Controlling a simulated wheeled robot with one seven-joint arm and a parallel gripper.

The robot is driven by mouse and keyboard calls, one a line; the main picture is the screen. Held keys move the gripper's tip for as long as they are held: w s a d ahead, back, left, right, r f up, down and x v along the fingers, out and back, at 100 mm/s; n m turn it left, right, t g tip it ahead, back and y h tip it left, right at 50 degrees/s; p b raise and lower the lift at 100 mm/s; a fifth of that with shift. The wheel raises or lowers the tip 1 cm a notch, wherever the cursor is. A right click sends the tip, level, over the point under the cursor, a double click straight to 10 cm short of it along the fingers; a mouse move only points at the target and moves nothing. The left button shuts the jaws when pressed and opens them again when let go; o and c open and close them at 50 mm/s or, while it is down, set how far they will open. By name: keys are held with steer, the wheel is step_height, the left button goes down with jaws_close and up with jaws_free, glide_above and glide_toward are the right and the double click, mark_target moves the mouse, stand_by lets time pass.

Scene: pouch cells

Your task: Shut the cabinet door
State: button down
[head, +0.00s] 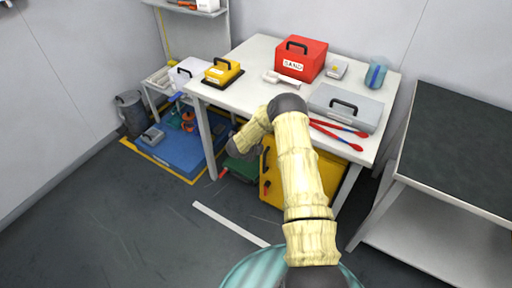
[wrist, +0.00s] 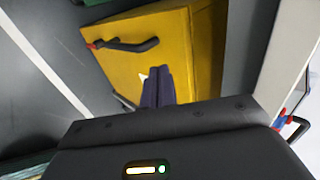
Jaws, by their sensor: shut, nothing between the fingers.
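The yellow cabinet (head: 328,176) stands on the floor under the white table, partly hidden behind my arm. Dark handles show at its left side. In the wrist view its yellow face (wrist: 185,35) fills the upper middle, with a dark bar handle (wrist: 130,45) that has a red end. I cannot tell how far the door stands open. My gripper (wrist: 157,72) is shut and empty, its dark fingers in front of the yellow face, below the handle. Whether the fingertips touch it is unclear. In the head view the fingers cannot be made out.
The white table (head: 250,70) above holds a red box (head: 301,59), a grey case (head: 346,106) and red tools (head: 338,131). A blue mat (head: 183,150) with items lies left. A dark-topped bench (head: 455,140) stands right. The floor (head: 150,230) in front is mostly clear.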

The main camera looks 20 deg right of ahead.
steer(key=v, duration=0.5)
steer(key=shift+s+d+r, duration=0.15)
steer(key=shift+s+r, duration=0.15)
steer(key=shift+s, duration=0.1)
steer(key=s+a+r+n+t+y+p, duration=0.1)
steer(key=a+r+n+y+p, duration=0.1)
steer(key=a+r+n, duration=0.4)
steer(key=s+a+r+n+t+y+p, duration=0.1)
steer(key=a+r+n+y, duration=0.2)
steer(key=r, duration=0.5)
steer(key=s+a+r+n+t+y+p, duration=0.1)
steer(key=s+a+r+n+y+p, duration=0.1)
steer(key=r+n, duration=0.45)
steer(key=s+r+n+g+p, duration=0.1)
steer(key=s+r+n, duration=0.3)
steer(key=s, duration=0.4)
steer(key=s+r+n+g+p, duration=0.1)
steer(key=s+r+n+g, duration=0.2)
steer(key=s, duration=0.6)
steer(key=s+r+n+g+p, duration=0.1)
steer(key=s+r+n+g, duration=0.1)
steer(key=s+r+n, duration=0.3)
steer(key=s+n, duration=0.1)
steer(key=s, duration=0.2)
steer(key=shift+s+a+y+p, duration=0.25)
steer(key=shift+a+y+p, duration=0.05)
steer(key=shift+p, duration=0.05)
